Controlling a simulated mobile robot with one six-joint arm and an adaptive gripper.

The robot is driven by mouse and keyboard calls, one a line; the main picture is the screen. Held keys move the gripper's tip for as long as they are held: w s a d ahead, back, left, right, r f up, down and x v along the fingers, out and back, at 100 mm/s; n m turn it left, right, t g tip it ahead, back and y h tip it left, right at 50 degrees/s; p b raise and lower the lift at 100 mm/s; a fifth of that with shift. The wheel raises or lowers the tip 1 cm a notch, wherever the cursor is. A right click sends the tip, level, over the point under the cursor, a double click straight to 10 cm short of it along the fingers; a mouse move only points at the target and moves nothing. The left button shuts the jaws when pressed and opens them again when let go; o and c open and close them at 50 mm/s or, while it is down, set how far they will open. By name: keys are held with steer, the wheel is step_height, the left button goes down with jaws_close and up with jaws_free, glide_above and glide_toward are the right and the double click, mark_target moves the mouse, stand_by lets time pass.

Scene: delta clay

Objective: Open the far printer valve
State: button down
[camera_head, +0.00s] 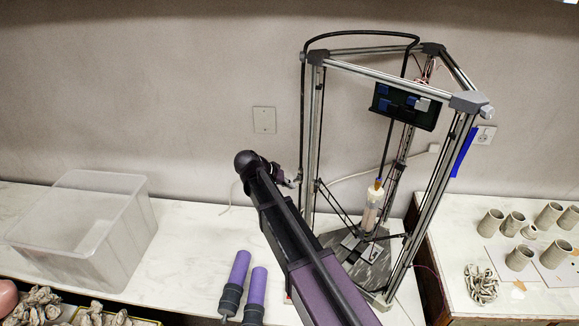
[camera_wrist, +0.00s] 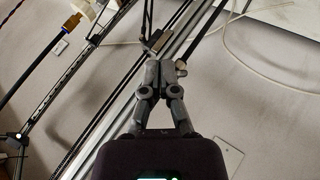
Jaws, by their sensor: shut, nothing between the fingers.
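The delta clay printer (camera_head: 313,120) stands on the white table, with grey metal posts, a black tube looping over its top and a white and orange extruder (camera_head: 371,205) hanging inside. My gripper (camera_head: 290,183) is at the printer's left post, partly hidden by my arm. In the wrist view my gripper (camera_wrist: 160,66) is shut and empty, its fingertips in front of a metal post (camera_wrist: 195,40).
A clear plastic bin (camera_head: 90,235) stands at left. Several clay cups (camera_head: 490,222) stand on the right table. A pale cable (camera_wrist: 245,62) runs along the wall behind the post. A wall plate (camera_wrist: 222,158) is nearby.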

mark_target(298, 179)
steer(key=w+a+r+t+h+p, duration=0.1)
steer(key=w+a+r+t+p, duration=0.1)
steer(key=a+r, duration=0.4)
steer(key=a, duration=0.4)
steer(key=shift+r+p, duration=0.4)
steer(key=shift+w+d+f, duration=0.1)
steer(key=shift+w+d, duration=0.05)
steer(key=s+f+b+x, duration=0.1)
steer(key=s+b+x, duration=0.1)
steer(key=b+x, duration=0.6)
steer(key=shift+b+x, duration=0.35)
steer(key=shift+x, duration=2.15)
steer(key=shift+s+d+h, duration=0.15)
steer(key=shift+d+h, duration=0.15)
